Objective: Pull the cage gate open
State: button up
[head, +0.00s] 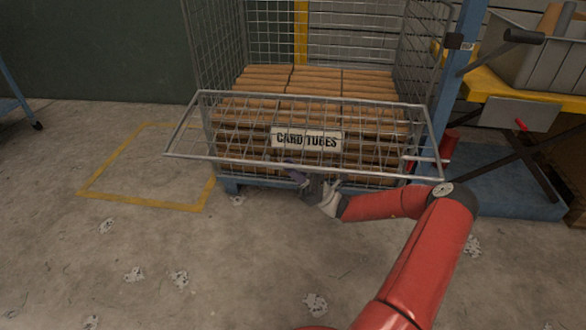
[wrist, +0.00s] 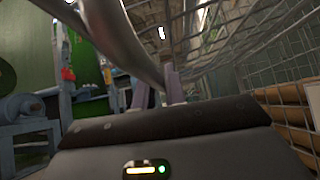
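The cage gate (head: 183,155) is a grey wire-mesh panel on the front of a wire cage. It stands tilted outward, away from the cage, with its near edge toward me. A "CARD TUBES" sign (head: 308,138) shows at its middle. My gripper (head: 292,176) is at the gate's near edge, left of my red forearm. In the wrist view the two fingers of my gripper (wrist: 157,89) stand close together, with a thick grey bar (wrist: 143,55) running down to between them. The fingers appear closed on this bar; the exact contact is partly hidden.
Stacked brown card tubes (head: 320,80) fill the cage behind the gate. A blue post and a yellow-topped bench (head: 500,88) stand close on the right. A yellow floor outline (head: 130,203) lies to the left. The concrete floor in front is clear apart from pale patches.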

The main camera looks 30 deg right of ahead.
aim_at(314, 164)
grip_shut()
jog(key=r+m+t+h+p, duration=0.1)
jog(key=r+m+h+p, duration=0.1)
jog(key=p, duration=0.2)
jog(key=r+m+t+h+p, duration=0.1)
jog(key=r+m+t+p, duration=0.1)
jog(key=r+m+p, duration=0.1)
jog(key=s+r+m+t+h+p, duration=0.1)
jog(key=r+m+t+h+p, duration=0.1)
jog(key=p, duration=0.3)
jog(key=shift+a+r+m+h+p, duration=0.3)
jog(key=shift+a+r+p, duration=0.05)
jog(key=shift+r, duration=0.4)
jog(key=shift+r+m+t+h+p, duration=0.45)
jog(key=shift+m+h+p, duration=0.15)
jog(key=shift+m+p, duration=0.25)
jog(key=shift+f, duration=0.1)
jog(key=o, duration=0.7)
grip_release()
jog(key=shift+b+v, duration=0.5)
jog(key=shift+v, duration=3.5)
jog(key=shift+d, duration=0.1)
